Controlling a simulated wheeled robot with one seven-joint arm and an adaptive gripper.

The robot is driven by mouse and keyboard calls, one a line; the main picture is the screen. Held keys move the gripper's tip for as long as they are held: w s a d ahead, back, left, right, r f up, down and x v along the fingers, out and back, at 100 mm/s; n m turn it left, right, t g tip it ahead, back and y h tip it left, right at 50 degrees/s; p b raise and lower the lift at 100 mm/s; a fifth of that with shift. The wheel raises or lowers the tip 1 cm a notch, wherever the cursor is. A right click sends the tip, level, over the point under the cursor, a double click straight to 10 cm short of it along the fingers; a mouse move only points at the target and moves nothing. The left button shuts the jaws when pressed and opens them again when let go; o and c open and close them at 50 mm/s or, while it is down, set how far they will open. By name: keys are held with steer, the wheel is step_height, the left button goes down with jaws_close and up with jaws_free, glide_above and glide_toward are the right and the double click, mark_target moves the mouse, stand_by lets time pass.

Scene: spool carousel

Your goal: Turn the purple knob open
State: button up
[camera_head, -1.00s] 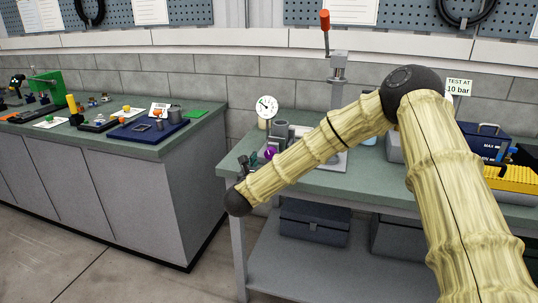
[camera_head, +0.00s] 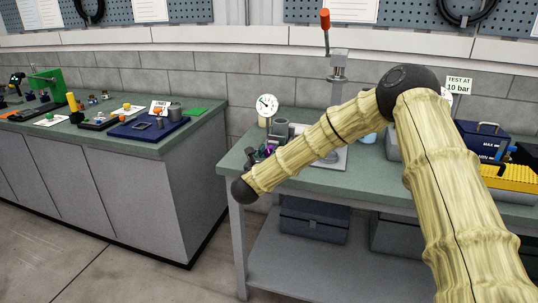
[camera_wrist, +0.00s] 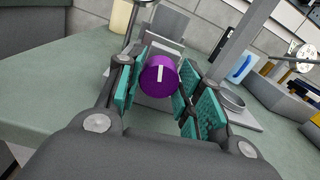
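The purple knob (camera_wrist: 158,76) shows in the wrist view, round, with a white mark standing close to upright on its face. My gripper (camera_wrist: 161,92) is open, with one teal-padded finger on the left of the knob and one on the right. The left pad is close to the knob's edge; I cannot tell whether either pad touches it. In the head view, my gripper (camera_head: 256,155) is small at the bench's left end, and only a bit of purple shows there. My arm hides part of the area.
A round pressure gauge (camera_head: 267,105) stands just behind the knob. A press with a red-tipped lever (camera_head: 325,20) rises to the right. A "TEST AT 10 bar" sign (camera_head: 459,86) and a blue box (camera_head: 481,142) are farther right. The bench (camera_head: 310,178) has a bare front strip.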

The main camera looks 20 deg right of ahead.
steer(key=shift+n, duration=0.3)
